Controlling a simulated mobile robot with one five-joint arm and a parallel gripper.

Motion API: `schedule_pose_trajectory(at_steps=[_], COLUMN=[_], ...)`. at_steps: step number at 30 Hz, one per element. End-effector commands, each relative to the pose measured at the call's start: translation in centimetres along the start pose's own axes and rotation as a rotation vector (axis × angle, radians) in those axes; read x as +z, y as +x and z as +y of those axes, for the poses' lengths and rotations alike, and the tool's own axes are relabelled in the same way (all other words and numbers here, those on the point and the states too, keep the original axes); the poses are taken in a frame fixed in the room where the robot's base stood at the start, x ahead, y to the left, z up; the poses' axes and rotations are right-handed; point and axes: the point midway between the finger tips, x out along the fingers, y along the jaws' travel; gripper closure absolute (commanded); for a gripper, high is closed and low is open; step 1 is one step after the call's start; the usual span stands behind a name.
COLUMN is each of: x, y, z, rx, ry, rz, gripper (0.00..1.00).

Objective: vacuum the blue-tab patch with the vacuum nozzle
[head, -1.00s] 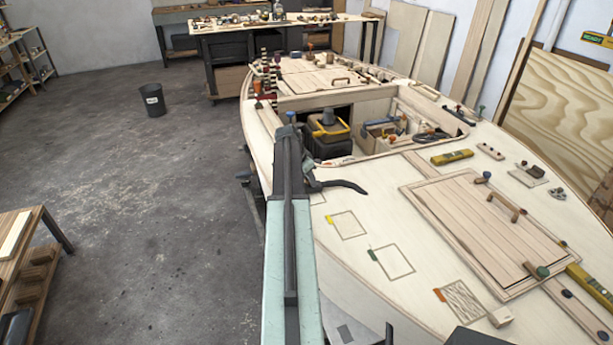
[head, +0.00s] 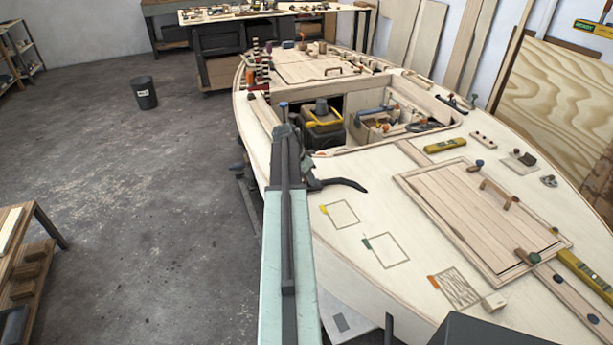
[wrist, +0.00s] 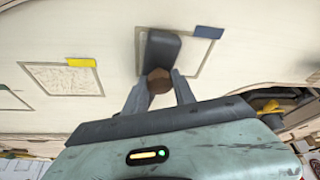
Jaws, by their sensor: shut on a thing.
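In the wrist view my gripper (wrist: 157,90) is shut on the brown handle of the vacuum nozzle (wrist: 163,50). The nozzle's dark, slightly blurred head lies over the left and middle part of the blue-tab patch (wrist: 200,62). The blue tab (wrist: 208,32) shows at the patch's upper right corner. The bare part of the patch looks pale and plain; the rest is hidden under the nozzle. I cannot tell whether the nozzle touches the surface.
The yellow-tab patch (head: 340,213) and green-tab patch (head: 387,250) lie on the pale deck. An open well (head: 340,125) holds a black-and-yellow machine and tools.

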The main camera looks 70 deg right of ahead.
Motion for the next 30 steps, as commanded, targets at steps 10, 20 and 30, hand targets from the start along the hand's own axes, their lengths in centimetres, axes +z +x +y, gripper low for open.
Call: schedule_pose_trajectory(at_steps=[10, 20, 30], x=[1.1, 0.8, -0.2], y=[-0.4, -0.5, 0.1], z=[3.1, 2.6, -0.5], rx=[0.001, 0.001, 0.000], ry=[0.000, 0.000, -0.001], rz=[-0.001, -0.001, -0.001], gripper=[1.00, 1.00, 1.00])
